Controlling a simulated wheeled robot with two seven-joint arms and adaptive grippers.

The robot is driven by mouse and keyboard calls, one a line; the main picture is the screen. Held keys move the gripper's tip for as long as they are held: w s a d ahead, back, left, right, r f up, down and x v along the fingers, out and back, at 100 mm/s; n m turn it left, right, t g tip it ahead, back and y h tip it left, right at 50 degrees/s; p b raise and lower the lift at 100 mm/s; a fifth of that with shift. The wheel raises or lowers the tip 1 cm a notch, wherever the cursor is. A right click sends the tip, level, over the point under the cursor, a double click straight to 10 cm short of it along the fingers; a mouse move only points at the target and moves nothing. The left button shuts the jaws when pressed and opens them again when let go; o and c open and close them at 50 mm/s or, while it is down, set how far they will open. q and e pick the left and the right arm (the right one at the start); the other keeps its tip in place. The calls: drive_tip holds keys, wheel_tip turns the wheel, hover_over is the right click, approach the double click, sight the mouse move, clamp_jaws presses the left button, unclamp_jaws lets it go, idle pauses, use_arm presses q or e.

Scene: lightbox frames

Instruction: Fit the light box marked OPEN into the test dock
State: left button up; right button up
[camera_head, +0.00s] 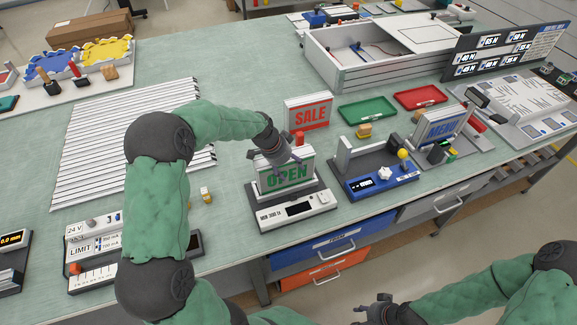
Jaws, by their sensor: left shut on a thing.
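The light box marked OPEN (287,177) has green letters on a pale face and stands about upright. To the right is a blue-fronted unit (377,184) with a display, white knob and yellow button. Neither unit is clearly labelled as the test dock. My right gripper (378,308) is low at the front, clear of the table; its fingers are unclear.
A SALE light box (308,116) stands behind, and a MENU one (443,128) to the right. Green (367,110) and red (421,97) trays lie behind the blue unit. A 24 V supply (92,245) is at left, partly behind my left arm. A slatted white panel (100,145) covers the left table.

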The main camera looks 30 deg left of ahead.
use_arm(q)
drive_tip(key=o, duration=1.7)
drive_tip(key=shift+f, duration=0.15)
drive_tip(key=shift+r, duration=0.45)
drive_tip(key=p+v, duration=0.1)
drive_tip(key=v, duration=1)
drive_tip(key=shift+s+r, duration=0.15)
drive_tip(key=shift+r, duration=0.1)
drive_tip(key=shift+f, duration=0.1)
